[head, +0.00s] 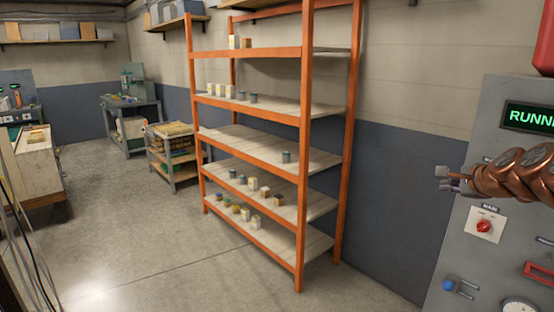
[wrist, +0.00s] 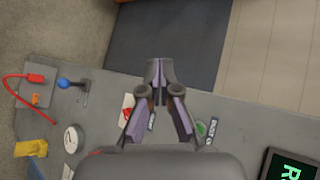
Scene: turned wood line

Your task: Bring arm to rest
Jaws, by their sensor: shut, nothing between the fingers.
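My gripper (head: 441,178) is at the right of the head view, at the end of my copper-coloured arm. It is held up in front of the grey control panel (head: 495,130) and points left. In the wrist view my gripper (wrist: 159,72) shows with its fingertips together and nothing between them. Behind the fingers lies the panel face (wrist: 105,100). I cannot tell the exact gap between gripper and panel. The fingers partly hide the red switch (wrist: 127,110) in the wrist view.
The panel carries a lit green display (head: 529,117), a red rotary switch (head: 484,226), a blue-knobbed lever (head: 450,286), a gauge (head: 519,306) and a red handle (head: 538,271). An orange shelf rack (head: 304,150) with small containers stands centrally. Open floor (head: 120,230) lies left of it.

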